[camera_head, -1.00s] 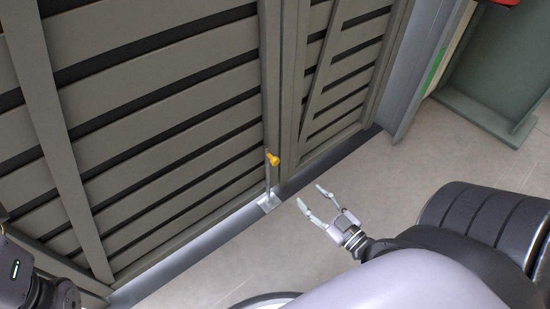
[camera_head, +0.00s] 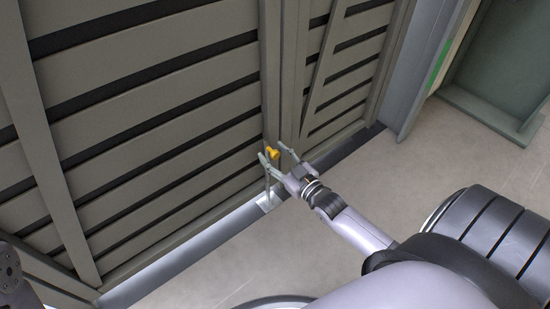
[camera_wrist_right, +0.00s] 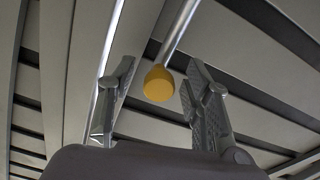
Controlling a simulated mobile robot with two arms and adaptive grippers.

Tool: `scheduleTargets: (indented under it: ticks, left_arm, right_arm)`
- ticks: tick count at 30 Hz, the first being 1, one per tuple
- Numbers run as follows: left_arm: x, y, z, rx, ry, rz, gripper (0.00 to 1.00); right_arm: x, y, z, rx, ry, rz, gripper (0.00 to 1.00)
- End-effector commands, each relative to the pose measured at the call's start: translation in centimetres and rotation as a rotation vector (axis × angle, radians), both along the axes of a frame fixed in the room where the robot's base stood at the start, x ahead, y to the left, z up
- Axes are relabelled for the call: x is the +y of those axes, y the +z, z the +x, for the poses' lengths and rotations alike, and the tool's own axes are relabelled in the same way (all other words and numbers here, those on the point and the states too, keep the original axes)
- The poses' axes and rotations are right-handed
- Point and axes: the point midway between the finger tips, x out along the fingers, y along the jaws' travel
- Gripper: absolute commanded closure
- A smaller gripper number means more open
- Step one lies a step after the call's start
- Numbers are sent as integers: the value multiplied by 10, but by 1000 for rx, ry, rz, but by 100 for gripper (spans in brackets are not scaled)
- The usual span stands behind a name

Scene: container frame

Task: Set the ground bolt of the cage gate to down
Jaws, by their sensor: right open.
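The cage gate (camera_head: 160,100) is a grey slatted panel. Its ground bolt has a yellow knob (camera_head: 271,153) on a thin metal rod, near the gate's right edge. A light metal plate (camera_head: 266,202) lies at the floor below the knob. My right gripper (camera_head: 272,153) is open at the knob, its two fingers on either side of it. In the right wrist view the yellow knob (camera_wrist_right: 159,84) sits between the open fingertips (camera_wrist_right: 160,72), with gaps on both sides; the rod (camera_wrist_right: 180,32) runs up from it. My left gripper is not visible; only part of my left arm shows.
A second slatted panel (camera_head: 345,80) adjoins on the right, beside a grey post (camera_head: 420,70). A green-grey metal piece (camera_head: 495,112) stands at the far right.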

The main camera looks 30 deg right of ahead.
Motion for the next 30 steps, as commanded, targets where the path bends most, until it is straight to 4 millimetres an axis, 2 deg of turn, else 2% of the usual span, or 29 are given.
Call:
scheduleTargets:
  ticks: [9, 27, 30]
  left_arm:
    - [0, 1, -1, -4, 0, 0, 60]
    - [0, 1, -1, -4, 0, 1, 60]
    - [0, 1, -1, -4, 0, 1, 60]
  right_arm:
    - [0, 0, 2, 2, 0, -1, 56]
    - [0, 0, 2, 1, 0, -1, 96]
    - [0, 0, 1, 1, 0, -1, 100]
